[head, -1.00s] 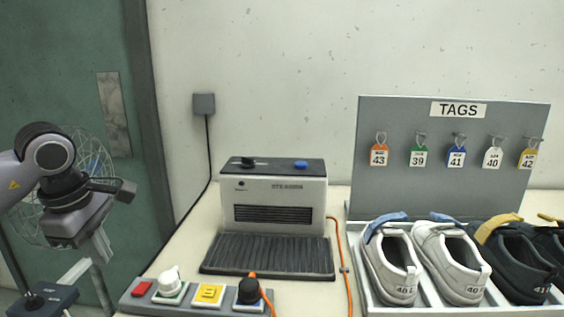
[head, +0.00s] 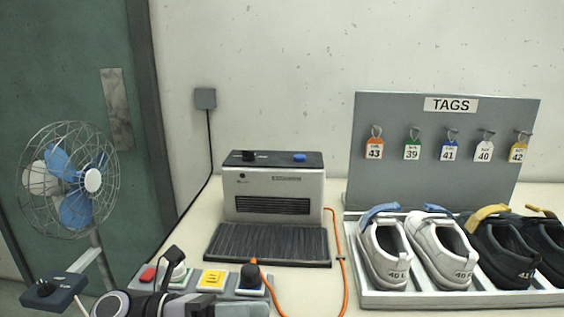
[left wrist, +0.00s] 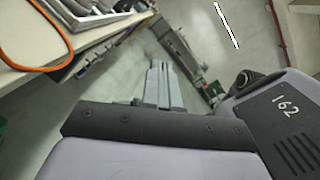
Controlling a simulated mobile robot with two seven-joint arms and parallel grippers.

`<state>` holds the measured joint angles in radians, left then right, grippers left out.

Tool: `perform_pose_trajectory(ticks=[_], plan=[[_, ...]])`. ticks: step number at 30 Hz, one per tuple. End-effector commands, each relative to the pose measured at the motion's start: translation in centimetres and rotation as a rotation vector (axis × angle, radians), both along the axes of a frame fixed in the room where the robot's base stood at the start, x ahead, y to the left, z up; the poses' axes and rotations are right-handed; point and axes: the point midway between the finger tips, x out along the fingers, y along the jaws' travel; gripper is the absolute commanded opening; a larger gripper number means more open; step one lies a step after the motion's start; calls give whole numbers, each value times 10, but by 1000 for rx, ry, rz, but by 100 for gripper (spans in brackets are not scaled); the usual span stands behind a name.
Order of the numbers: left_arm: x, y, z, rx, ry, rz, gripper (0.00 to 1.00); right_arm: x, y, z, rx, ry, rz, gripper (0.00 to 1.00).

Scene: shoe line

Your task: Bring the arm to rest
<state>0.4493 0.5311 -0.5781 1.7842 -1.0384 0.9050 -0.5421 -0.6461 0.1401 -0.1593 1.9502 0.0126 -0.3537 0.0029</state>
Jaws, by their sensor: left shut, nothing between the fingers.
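My left arm shows low in the head view, in front of the control strip. Its gripper (head: 232,308) is at the bottom edge, pointing right, only partly in view. In the left wrist view the gripper (left wrist: 163,75) has its fingers together with nothing between them, over the floor beside the bench. My right gripper does not show in either view.
A control strip (head: 249,283) with knobs and buttons lies at the bench front, partly behind my arm. Behind it stands the steamer (head: 275,190). Shoes in a tray (head: 440,298) and a tag board (head: 400,190) stand right. A fan (head: 75,200) stands left.

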Motion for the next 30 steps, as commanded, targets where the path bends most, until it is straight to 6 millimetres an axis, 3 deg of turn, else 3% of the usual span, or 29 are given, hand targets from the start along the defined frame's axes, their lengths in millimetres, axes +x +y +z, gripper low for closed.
perform_pose_trajectory(ticks=[4,7,11,14,19,24,30], plan=[[8,7,-1,-294,354,165,0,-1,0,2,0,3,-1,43],[18,23,-13,-479,605,286,0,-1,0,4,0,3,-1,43],[26,53,-48,-704,943,455,0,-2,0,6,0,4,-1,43],[24,78,-89,-867,1210,595,0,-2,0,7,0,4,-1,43],[-10,120,-175,-1131,1660,847,0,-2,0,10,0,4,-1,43],[-69,145,-248,-1341,2023,1077,0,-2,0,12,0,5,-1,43],[-116,155,-286,-1463,2230,1219,0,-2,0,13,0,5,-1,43]])
